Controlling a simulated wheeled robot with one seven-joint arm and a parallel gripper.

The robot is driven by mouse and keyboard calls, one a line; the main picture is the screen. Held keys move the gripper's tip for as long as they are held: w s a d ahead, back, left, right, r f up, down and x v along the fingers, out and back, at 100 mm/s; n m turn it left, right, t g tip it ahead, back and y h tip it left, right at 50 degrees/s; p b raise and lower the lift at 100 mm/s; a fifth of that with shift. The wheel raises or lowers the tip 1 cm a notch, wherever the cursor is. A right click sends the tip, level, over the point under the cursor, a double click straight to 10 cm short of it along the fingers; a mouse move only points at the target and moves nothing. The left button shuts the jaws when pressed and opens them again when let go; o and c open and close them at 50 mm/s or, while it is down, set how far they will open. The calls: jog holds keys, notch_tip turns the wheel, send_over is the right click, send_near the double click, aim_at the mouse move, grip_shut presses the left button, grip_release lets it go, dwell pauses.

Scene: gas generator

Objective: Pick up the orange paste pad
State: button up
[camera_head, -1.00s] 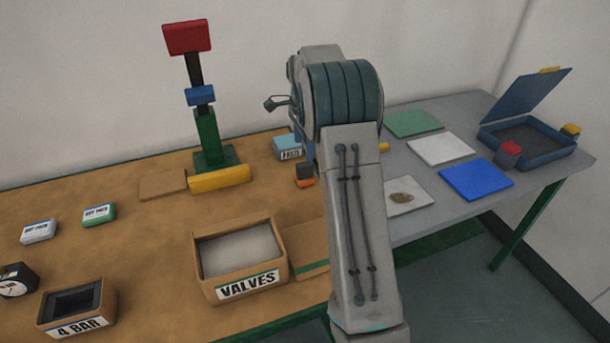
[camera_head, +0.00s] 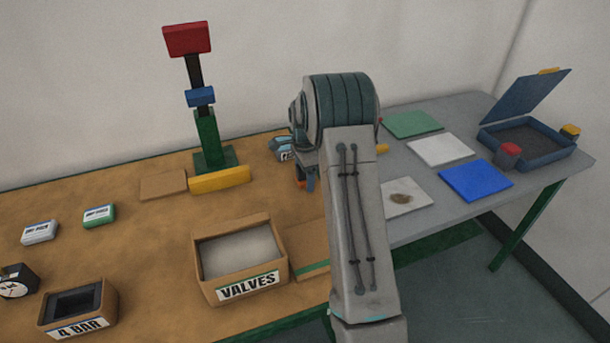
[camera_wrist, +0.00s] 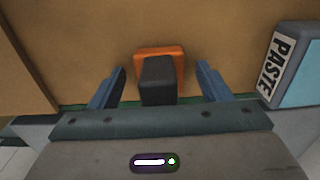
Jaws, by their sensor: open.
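The orange paste pad (camera_wrist: 160,54) lies on the brown table top in the wrist view, with a dark grey block-shaped grip (camera_wrist: 158,80) on it. My gripper (camera_wrist: 162,80) is open, with one blue finger on each side of the dark grip. A gap shows between each finger and the grip, so nothing is held. In the head view a bit of orange (camera_head: 300,184) shows beside my gripper (camera_head: 306,180); my arm hides most of the pad there.
A blue box labelled PASTE (camera_wrist: 290,65) stands close to the right finger in the wrist view. The VALVES box (camera_head: 238,262) stands in front on the table. A press with a red top (camera_head: 187,40) and a yellow bar (camera_head: 219,180) stand to the left.

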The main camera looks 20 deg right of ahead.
jog(key=shift+c, duration=0.3)
jog(key=c, duration=1)
jog(key=shift+r, duration=0.1)
jog(key=shift+r, duration=0.2)
notch_tip(320, 180, up, 3)
jog(key=shift+r, duration=0.15)
jog(key=s+d+r, duration=0.3)
jog(key=s+d, duration=0.1)
jog(key=s+d+r+b, duration=0.1)
jog(key=s+d+r, duration=0.3)
jog(key=shift+s+r, duration=0.1)
jog(key=shift+s, duration=0.1)
